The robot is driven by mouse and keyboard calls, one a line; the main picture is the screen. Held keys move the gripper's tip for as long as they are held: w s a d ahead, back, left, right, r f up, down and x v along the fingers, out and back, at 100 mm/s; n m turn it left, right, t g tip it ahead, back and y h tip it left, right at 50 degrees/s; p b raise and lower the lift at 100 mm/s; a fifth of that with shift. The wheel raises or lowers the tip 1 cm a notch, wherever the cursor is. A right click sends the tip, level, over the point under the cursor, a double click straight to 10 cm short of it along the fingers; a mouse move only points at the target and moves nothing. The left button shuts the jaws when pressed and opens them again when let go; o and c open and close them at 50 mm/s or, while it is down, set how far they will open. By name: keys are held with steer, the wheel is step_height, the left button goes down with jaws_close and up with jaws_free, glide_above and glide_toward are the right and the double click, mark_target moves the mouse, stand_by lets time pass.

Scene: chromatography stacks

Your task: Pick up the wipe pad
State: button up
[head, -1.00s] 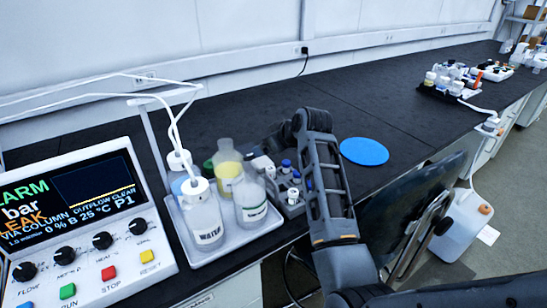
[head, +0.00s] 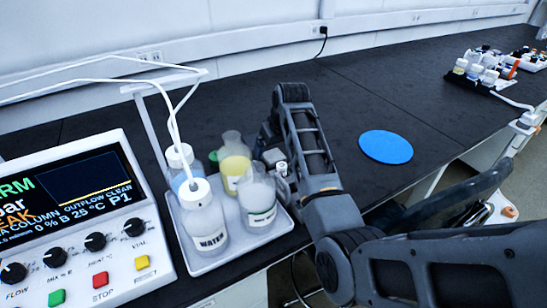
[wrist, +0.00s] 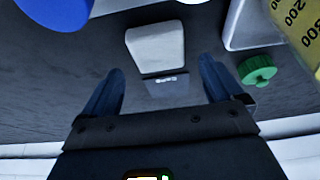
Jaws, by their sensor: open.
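A white block with rounded corners, which looks like the wipe pad (wrist: 155,47), lies on the dark bench in the wrist view. A dark grey tag (wrist: 167,88) with small unreadable lettering is beside its near edge. My gripper (wrist: 160,66) is open, with one finger to each side of the tag and the pad just beyond the fingertips. I see nothing held. Whether the fingers are at the pad's height cannot be told.
A white tray (head: 271,238) of bottles, including a water bottle (head: 208,228), stands left of my arm. A green cap (wrist: 257,70) is close to the right finger. A blue disc (head: 386,146) lies right of my arm. A control panel (head: 75,225) is at left.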

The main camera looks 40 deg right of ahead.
steer(key=shift+x, duration=1.25)
steer(key=shift+c, duration=0.3)
steer(key=c, duration=1.1)
